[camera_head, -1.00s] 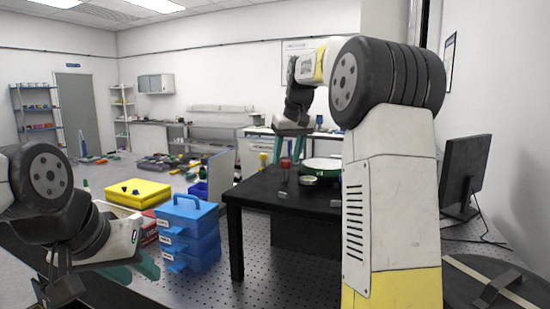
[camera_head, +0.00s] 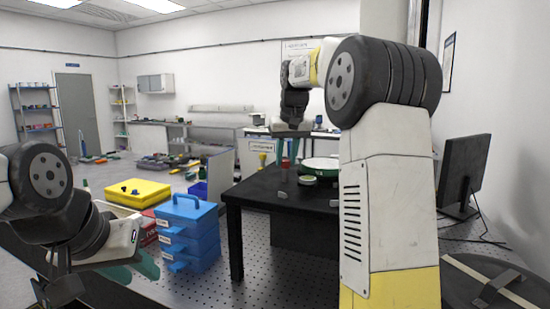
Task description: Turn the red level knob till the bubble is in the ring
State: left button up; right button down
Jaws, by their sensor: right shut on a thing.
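The red level knob (camera_head: 285,163) stands on a short post near the far left part of the black table. My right gripper (camera_head: 287,158) points down from above and is shut on the knob, its fingers covering most of it. A small round pale disc with a green edge (camera_head: 307,180) lies just right of the knob; it may be the level, but its bubble and ring are too small to make out. My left gripper (camera_head: 136,267) is at the lower left, empty, with its teal fingers apart, far from the knob.
The black table (camera_head: 262,191) also carries a larger green-rimmed round plate (camera_head: 322,163) and small grey blocks. Blue stacked drawers (camera_head: 188,236) and a yellow box (camera_head: 137,191) stand left of it. A monitor (camera_head: 464,172) is at the right. My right arm blocks the table's right side.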

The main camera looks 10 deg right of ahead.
jog(key=shift+m+h, duration=0.6)
jog(key=shift+m, duration=0.8)
jog(key=c, duration=1.1)
grip_release()
jog(key=shift+c, duration=0.2)
jog(key=v, duration=0.7)
jog(key=shift+r, duration=0.4)
jog(key=shift+s, duration=0.2)
